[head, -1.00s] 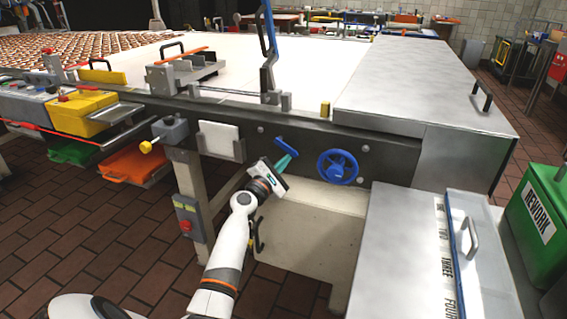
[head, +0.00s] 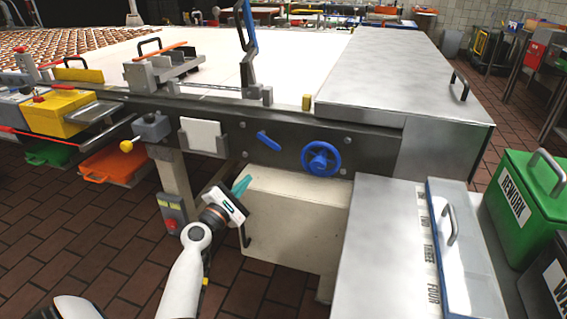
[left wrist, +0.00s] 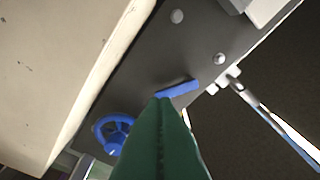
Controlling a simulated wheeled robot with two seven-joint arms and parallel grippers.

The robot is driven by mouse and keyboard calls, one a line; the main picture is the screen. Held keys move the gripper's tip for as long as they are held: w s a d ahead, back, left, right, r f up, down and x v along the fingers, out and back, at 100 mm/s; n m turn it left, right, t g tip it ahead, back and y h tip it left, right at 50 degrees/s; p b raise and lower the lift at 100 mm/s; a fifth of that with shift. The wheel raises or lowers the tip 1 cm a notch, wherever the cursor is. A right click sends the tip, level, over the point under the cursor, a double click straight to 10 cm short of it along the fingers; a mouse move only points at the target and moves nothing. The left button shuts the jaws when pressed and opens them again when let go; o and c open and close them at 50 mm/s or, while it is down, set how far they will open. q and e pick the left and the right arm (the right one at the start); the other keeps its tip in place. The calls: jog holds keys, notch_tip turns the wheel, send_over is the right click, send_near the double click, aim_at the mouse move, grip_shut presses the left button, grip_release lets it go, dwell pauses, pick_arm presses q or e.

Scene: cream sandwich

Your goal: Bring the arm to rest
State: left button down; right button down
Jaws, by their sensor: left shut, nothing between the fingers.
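My left gripper (head: 241,184) has teal fingers, pressed together and empty. In the head view it is in front of the machine's side, below the blue lever (head: 268,141) and apart from it. The left wrist view shows the fingers (left wrist: 160,140) from behind, with the blue lever (left wrist: 177,89) beyond their tips and the blue handwheel (left wrist: 113,131) to the left. The handwheel (head: 321,158) is right of the lever in the head view. My right gripper is in neither view now.
A cream box (head: 295,215) is under the machine beside my gripper. A grey cabinet (head: 385,245) stands at right, with a green REWORK bin (head: 530,195) beyond it. An orange tray (head: 113,163) and a yellow bin (head: 67,113) are at left. Brick floor lies open at lower left.

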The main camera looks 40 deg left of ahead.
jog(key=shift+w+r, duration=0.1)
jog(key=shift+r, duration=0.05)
